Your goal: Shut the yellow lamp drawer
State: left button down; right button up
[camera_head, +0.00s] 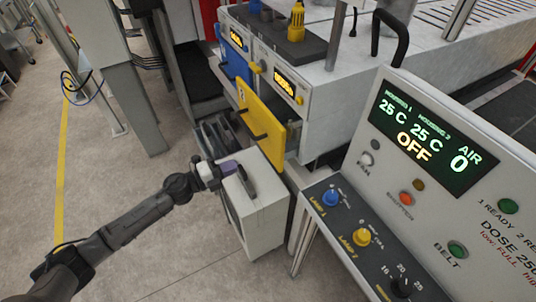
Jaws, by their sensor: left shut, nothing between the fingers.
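The yellow lamp drawer (262,125) is in the middle of the camera_head view. Its yellow front, with a dark bar handle, stands out from the pale machine housing, so the drawer is open. My left gripper (230,168) is shut and empty. It is in front of and below the yellow front, apart from it in the picture, over the top of a pale box. My right gripper is not in view.
A blue drawer front (234,62) is beyond the yellow one. The pale box (256,215) with a dark handle stands below the yellow drawer. A control panel (435,150) fills the right side, with a lamp knob panel (345,215) beside it. Open floor lies left.

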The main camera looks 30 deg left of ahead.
aim_at(274, 148)
pick_arm(q)
jog(key=p+x, duration=0.1)
jog(key=x, duration=1.1)
jog(key=shift+r+p, duration=0.15)
jog(key=shift+p, duration=0.2)
jog(key=shift+w+d, duration=0.35)
jog(key=shift+w, duration=0.25)
jog(key=shift+w, duration=0.1)
